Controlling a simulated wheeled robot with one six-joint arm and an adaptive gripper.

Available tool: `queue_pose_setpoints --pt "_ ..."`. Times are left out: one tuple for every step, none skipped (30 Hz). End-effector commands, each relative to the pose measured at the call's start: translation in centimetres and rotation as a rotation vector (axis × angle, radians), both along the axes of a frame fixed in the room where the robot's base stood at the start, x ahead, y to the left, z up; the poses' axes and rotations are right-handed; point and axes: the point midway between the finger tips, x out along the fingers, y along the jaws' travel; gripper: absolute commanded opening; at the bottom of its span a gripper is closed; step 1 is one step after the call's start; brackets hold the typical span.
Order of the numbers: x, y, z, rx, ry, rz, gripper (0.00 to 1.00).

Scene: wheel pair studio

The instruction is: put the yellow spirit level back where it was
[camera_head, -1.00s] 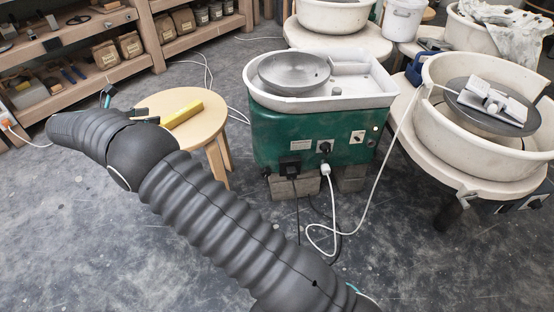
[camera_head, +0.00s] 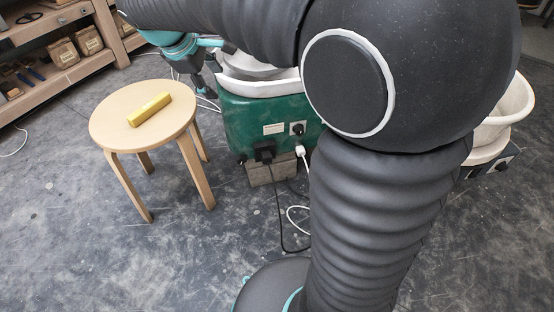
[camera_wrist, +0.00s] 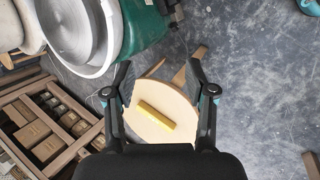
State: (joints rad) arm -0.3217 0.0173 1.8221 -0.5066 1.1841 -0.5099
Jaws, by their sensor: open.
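The yellow spirit level (camera_head: 149,109) lies flat on the round wooden stool (camera_head: 108,124). In the wrist view the level (camera_wrist: 157,116) shows below and between my open fingers, on the stool top (camera_wrist: 143,124). My gripper (camera_wrist: 160,76) is open and empty, above and apart from the level. In the head view my gripper (camera_head: 204,84) is partly seen beyond the stool, in front of the green potter's wheel; my arm hides part of it.
The green potter's wheel (camera_head: 240,122) stands on blocks right of the stool, with cables (camera_head: 282,215) hanging to the floor. Wooden shelves (camera_head: 75,70) with boxes stand at the back left. A white-basin wheel (camera_head: 508,110) is partly hidden by my arm. Floor around the stool is clear.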

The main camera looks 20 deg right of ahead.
Motion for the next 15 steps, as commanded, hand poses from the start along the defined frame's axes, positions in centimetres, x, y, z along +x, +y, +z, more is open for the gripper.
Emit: queue_pose_setpoints --pt "-1.9 -1.1 0.4 0.049 -0.026 -0.054 0.56" --pt "-2.9 -1.6 0.4 0.078 -0.041 -0.084 0.56" --pt "-4.3 -2.1 0.4 0.117 -0.059 -0.127 0.56" --pt "-5.3 -2.5 0.4 0.147 -0.073 -0.157 0.56" --pt "-6.3 -2.9 0.4 0.176 -0.088 -0.189 0.56" --pt "-7.7 -3.3 0.3 0.214 -0.107 -0.233 0.56" --pt "-8.7 -3.6 0.2 0.244 -0.121 -0.265 0.56" --pt "-9.7 -3.9 0.1 0.274 -0.135 -0.298 0.56" --pt "-11.0 -4.2 -0.1 0.312 -0.154 -0.341 0.56" --pt "-11.9 -4.4 -0.3 0.341 -0.170 -0.374 0.56" --pt "-12.9 -4.6 -0.5 0.370 -0.183 -0.406 0.56" --pt "-14.2 -4.8 -0.8 0.409 -0.204 -0.451 0.56" --pt "-15.1 -4.9 -1.0 0.437 -0.219 -0.484 0.56" --pt "-16.0 -5.1 -1.3 0.466 -0.233 -0.517 0.56" --pt "-17.2 -5.1 -1.7 0.505 -0.253 -0.561 0.56"
